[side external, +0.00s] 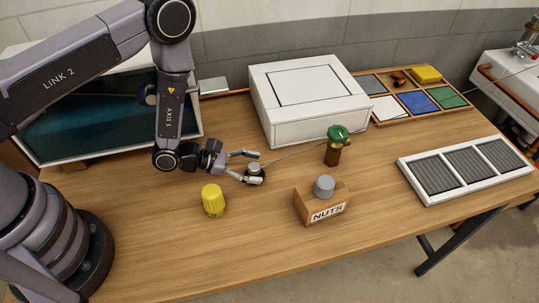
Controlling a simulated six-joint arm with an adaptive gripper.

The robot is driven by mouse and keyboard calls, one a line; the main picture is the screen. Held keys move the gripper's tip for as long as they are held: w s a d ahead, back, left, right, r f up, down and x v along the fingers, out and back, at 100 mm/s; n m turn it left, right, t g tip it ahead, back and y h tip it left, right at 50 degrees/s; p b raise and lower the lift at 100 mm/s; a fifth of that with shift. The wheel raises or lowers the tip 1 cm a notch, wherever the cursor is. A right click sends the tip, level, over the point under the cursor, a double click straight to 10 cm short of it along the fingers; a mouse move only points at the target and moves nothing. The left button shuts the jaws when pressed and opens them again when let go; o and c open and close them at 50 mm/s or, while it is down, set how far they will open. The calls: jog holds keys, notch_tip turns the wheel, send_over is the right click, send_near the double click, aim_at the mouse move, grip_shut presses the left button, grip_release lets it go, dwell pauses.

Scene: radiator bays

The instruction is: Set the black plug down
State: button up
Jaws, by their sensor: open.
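The black plug (255,172) is a small dark piece with a paler top, near the middle of the wooden table. It appears to stand upright on the table top. My gripper (257,167) is low over the table, reaching in from the left. Its two fingers are spread apart, with the plug between or just beside their tips. The lower finger partly overlaps the plug, so I cannot tell whether they touch.
A yellow ribbed cap (213,200) stands nearby in front. A NUTS box (321,203) with a grey knob, a brown post with a green top (334,147) and a white box (310,103) surround the spot. A white three-bay radiator frame (464,170) lies right. The front table is clear.

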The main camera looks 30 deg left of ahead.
notch_tip(320, 180, up, 9)
jog(key=shift+r, duration=0.45)
jog(key=r+m, duration=0.1)
jog(key=m, duration=0.3)
notch_tip(320, 180, up, 9)
jog(key=m+g+y, duration=0.1)
jog(key=m+y, duration=0.4)
jog(key=m, duration=1.2)
send_over(257, 166)
jog(key=w, duration=0.2)
jog(key=s+a+r+m+y, duration=0.1)
jog(key=s+a+r+y, duration=0.15)
jog(key=a+r, duration=0.9)
jog(key=s+a+r+y, duration=0.3)
jog(key=s+a+r, duration=0.3)
jog(key=s+a, duration=0.35)
jog(key=s+a+r+m+g, duration=0.1)
jog(key=s+a+m, duration=0.1)
jog(key=s, duration=1.1)
jog(key=shift+s+r+m+g, duration=0.3)
jog(key=shift+s, duration=0.05)
